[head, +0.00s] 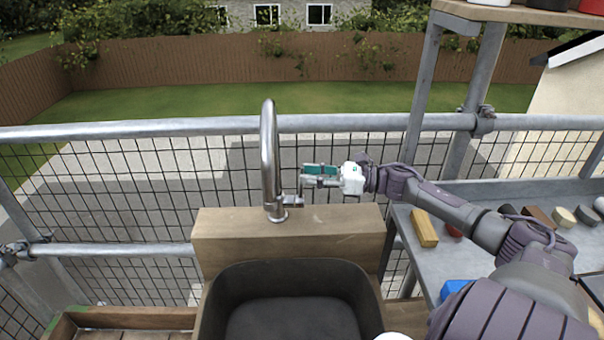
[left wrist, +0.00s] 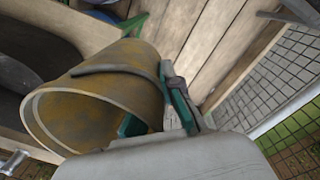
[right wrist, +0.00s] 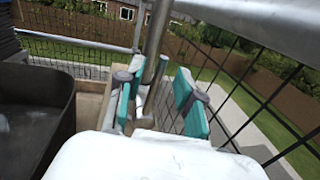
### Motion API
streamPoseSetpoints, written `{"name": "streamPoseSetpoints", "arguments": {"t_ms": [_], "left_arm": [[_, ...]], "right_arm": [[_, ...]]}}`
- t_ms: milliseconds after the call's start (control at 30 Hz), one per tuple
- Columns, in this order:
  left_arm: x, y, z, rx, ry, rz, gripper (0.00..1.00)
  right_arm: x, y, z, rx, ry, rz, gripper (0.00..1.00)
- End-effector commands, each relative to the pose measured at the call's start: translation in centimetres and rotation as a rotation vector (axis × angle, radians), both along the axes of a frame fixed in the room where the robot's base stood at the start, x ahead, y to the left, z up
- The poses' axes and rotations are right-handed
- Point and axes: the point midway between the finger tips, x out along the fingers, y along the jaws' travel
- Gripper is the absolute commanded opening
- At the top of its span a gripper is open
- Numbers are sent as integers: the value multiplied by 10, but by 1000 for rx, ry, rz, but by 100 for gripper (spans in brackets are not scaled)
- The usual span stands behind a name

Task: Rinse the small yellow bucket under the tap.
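The small yellow bucket (left wrist: 125,75), stained brown, is in the left wrist view only, tilted with its open mouth to the lower left. My left gripper (left wrist: 158,118) has its green-padded fingers at the bucket's side and appears closed on it; the exact contact is partly hidden. The metal tap (head: 268,155) stands on a wooden block behind the dark basin (head: 230,290). No water shows at it. My right gripper (head: 305,176) is just right of the tap, above its small side lever (head: 292,201). Its fingers (right wrist: 158,100) are apart, with the tap showing between them and nothing held.
A grey shelf (head: 402,215) on the right holds a yellow-tan block (head: 424,228), a blue item (head: 453,288) and several small pieces. A wooden tray (head: 130,318) is at the lower left. A mesh fence with a metal rail (head: 120,130) runs behind the tap.

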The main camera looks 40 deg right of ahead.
Motion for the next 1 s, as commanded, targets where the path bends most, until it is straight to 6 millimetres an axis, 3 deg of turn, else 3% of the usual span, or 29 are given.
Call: {"name": "streamPoseSetpoints", "arguments": {"t_ms": [200,567,800,1000], "left_arm": [[0,0,2,0,0,0,0],[0,0,2,0,0,0,0],[0,0,2,0,0,0,0],[0,0,2,0,0,0,0]], "right_arm": [[17,13,1,0,-2,-1,37],[20,16,0,1,1,-1,37],[20,15,0,1,1,-1,0],[19,16,0,1,1,-1,0]]}}
